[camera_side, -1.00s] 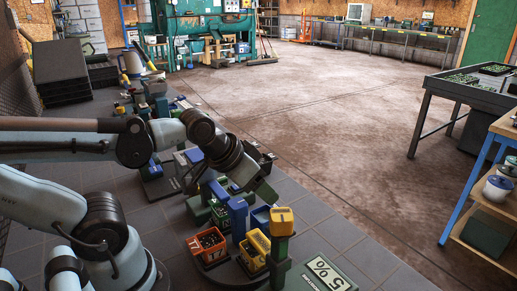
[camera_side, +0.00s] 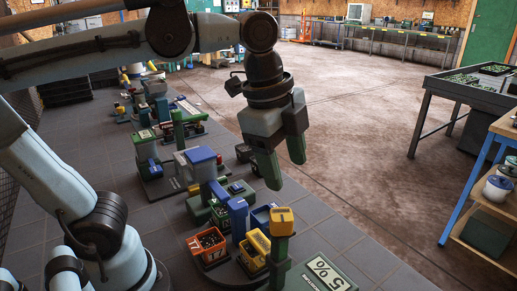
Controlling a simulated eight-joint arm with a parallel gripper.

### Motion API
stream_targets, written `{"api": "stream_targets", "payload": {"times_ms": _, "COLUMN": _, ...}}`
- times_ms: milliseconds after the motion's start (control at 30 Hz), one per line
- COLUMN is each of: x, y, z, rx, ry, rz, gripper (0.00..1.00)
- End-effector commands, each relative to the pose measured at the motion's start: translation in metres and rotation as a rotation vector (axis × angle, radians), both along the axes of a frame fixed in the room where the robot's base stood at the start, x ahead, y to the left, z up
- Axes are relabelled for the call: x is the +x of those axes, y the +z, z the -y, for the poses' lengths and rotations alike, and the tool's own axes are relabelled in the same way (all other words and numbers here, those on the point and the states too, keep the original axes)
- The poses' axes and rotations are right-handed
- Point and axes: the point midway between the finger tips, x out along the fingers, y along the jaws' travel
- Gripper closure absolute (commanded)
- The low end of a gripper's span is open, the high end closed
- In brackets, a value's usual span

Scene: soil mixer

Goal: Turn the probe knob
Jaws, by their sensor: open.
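My gripper (camera_side: 284,165) hangs in the air with its two green fingers pointing down, open and empty. It is up and back from a yellow-topped dark green post (camera_side: 281,222) in the picture, and apart from it. I cannot tell for sure which part is the probe knob. A blue upright post (camera_side: 237,216) stands left of the yellow-topped one. Another green post (camera_side: 178,128) stands further back, left of my gripper.
An orange bin (camera_side: 207,245) and a yellow bin (camera_side: 256,246) with dark contents stand at the front. A "5%" sign (camera_side: 325,272) lies to their right. A metal table (camera_side: 470,92) and a shelf (camera_side: 497,190) stand at the right. The brown floor between is clear.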

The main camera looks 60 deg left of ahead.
Motion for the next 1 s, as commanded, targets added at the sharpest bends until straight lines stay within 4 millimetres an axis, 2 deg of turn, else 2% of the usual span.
{"api": "stream_targets", "payload": {"times_ms": 33, "x": -0.005, "y": 0.015, "z": 0.012, "rx": 0.037, "ry": -0.149, "rz": -0.035, "gripper": 0.38}}
{"api": "stream_targets", "payload": {"times_ms": 100, "x": -0.013, "y": 0.032, "z": 0.023, "rx": 0.081, "ry": -0.34, "rz": -0.079, "gripper": 0.38}}
{"api": "stream_targets", "payload": {"times_ms": 200, "x": -0.025, "y": 0.05, "z": 0.035, "rx": 0.124, "ry": -0.564, "rz": -0.13, "gripper": 0.38}}
{"api": "stream_targets", "payload": {"times_ms": 300, "x": -0.033, "y": 0.062, "z": 0.041, "rx": 0.148, "ry": -0.712, "rz": -0.163, "gripper": 0.38}}
{"api": "stream_targets", "payload": {"times_ms": 433, "x": -0.038, "y": 0.068, "z": 0.045, "rx": 0.161, "ry": -0.8, "rz": -0.183, "gripper": 0.38}}
{"api": "stream_targets", "payload": {"times_ms": 567, "x": -0.038, "y": 0.061, "z": 0.045, "rx": 0.163, "ry": -0.811, "rz": -0.185, "gripper": 0.38}}
{"api": "stream_targets", "payload": {"times_ms": 667, "x": -0.038, "y": 0.049, "z": 0.045, "rx": 0.163, "ry": -0.809, "rz": -0.185, "gripper": 0.38}}
{"api": "stream_targets", "payload": {"times_ms": 1000, "x": -0.038, "y": -0.007, "z": 0.044, "rx": 0.163, "ry": -0.806, "rz": -0.182, "gripper": 0.38}}
